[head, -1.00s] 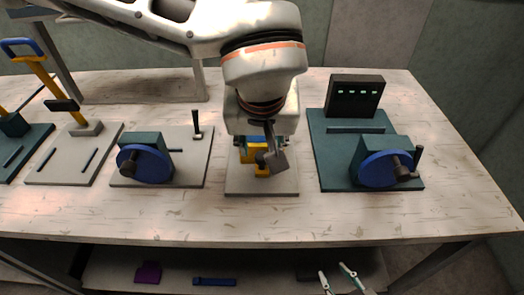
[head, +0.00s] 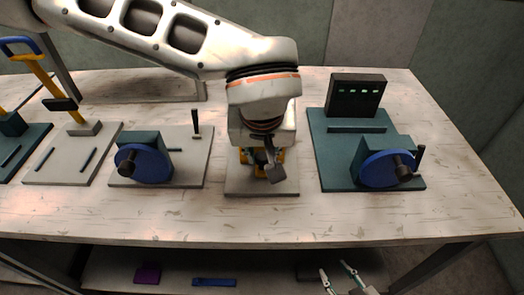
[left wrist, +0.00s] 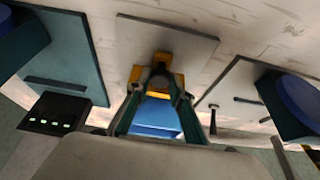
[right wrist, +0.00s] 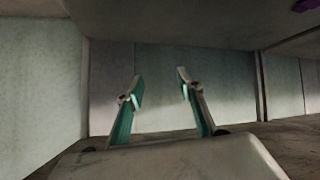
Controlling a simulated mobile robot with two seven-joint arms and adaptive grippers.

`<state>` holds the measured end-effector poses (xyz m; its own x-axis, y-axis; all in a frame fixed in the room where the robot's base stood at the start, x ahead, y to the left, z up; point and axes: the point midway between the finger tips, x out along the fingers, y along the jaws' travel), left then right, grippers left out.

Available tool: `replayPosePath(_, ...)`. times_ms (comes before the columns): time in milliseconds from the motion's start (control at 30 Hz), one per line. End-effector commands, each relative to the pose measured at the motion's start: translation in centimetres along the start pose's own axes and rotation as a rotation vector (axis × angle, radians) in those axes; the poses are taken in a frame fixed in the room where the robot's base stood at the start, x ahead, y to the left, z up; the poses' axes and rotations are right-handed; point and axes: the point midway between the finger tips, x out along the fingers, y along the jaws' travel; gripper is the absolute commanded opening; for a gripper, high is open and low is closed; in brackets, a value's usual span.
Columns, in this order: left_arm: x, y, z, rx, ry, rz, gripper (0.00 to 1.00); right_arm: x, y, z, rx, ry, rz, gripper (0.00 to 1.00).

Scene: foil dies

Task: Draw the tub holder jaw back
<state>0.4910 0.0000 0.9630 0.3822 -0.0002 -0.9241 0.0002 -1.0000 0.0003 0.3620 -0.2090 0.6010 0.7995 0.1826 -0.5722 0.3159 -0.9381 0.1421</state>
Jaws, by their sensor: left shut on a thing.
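The tub holder stands on a light grey plate (head: 262,187) in the middle of the bench, mostly hidden under my left arm in the head view. In the left wrist view its yellow jaw (left wrist: 136,76) has a dark round knob (left wrist: 160,76), and a blue tub (left wrist: 155,118) shows behind it. My left gripper (left wrist: 157,88) is shut on the knob of the jaw, one finger on each side; it also shows in the head view (head: 270,168). My right gripper (head: 340,279) is low, in front of the lower shelf; its fingers (right wrist: 160,85) are apart and empty.
A teal station (head: 330,172) with a blue wheel and dark display box stands to the right. A grey plate (head: 195,175) with another blue wheel (head: 143,164) is to the left. Yellow-armed presses stand farther left. Purple and blue pieces (head: 213,282) lie on the lower shelf.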

Motion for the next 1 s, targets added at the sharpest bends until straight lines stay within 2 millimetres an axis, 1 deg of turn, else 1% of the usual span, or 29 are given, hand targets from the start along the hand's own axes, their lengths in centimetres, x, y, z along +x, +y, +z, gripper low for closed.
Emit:
replayPosePath(100, -0.9, 0.1, 1.7, 0.005, 0.001, 0.0, 0.0, -0.3, 0.0, -0.2, 0.002, 0.0, -0.001, 0.37)
replayPosePath(200, -1.3, 0.0, 2.7, 0.003, 0.001, 0.0, 0.0, -0.5, -0.1, -0.1, 0.006, -0.003, -0.002, 0.37)
replayPosePath(333, -1.4, 0.0, 3.1, 0.001, -0.001, 0.0, 0.0, -0.7, -0.4, 0.6, 0.008, -0.015, -0.006, 0.37)
replayPosePath(500, -1.4, 0.0, 3.2, 0.002, -0.003, 0.0, 0.0, -0.7, -0.5, 0.6, 0.008, -0.014, -0.008, 0.37)
replayPosePath(533, -1.4, 0.0, 3.2, 0.002, -0.003, 0.0, 0.27, -0.7, -0.5, 0.6, 0.008, -0.014, -0.008, 0.37)
replayPosePath(567, -1.4, 0.0, 3.2, 0.002, -0.003, 0.0, 0.34, -0.6, -0.5, 0.5, 0.008, -0.013, -0.008, 0.37)
replayPosePath(600, -1.4, 0.0, 3.2, 0.002, -0.003, 0.0, 0.38, -0.6, -0.5, 0.4, 0.008, -0.011, -0.008, 0.37)
replayPosePath(867, -1.3, 0.0, 3.0, 0.001, -0.001, 0.0, 0.38, -0.3, -0.3, 0.0, 0.006, -0.004, -0.005, 0.37)
replayPosePath(1000, -1.8, 0.0, 3.0, 0.0, 0.001, 0.0, 0.38, -0.3, -0.2, -0.1, 0.004, -0.002, -0.004, 0.37)
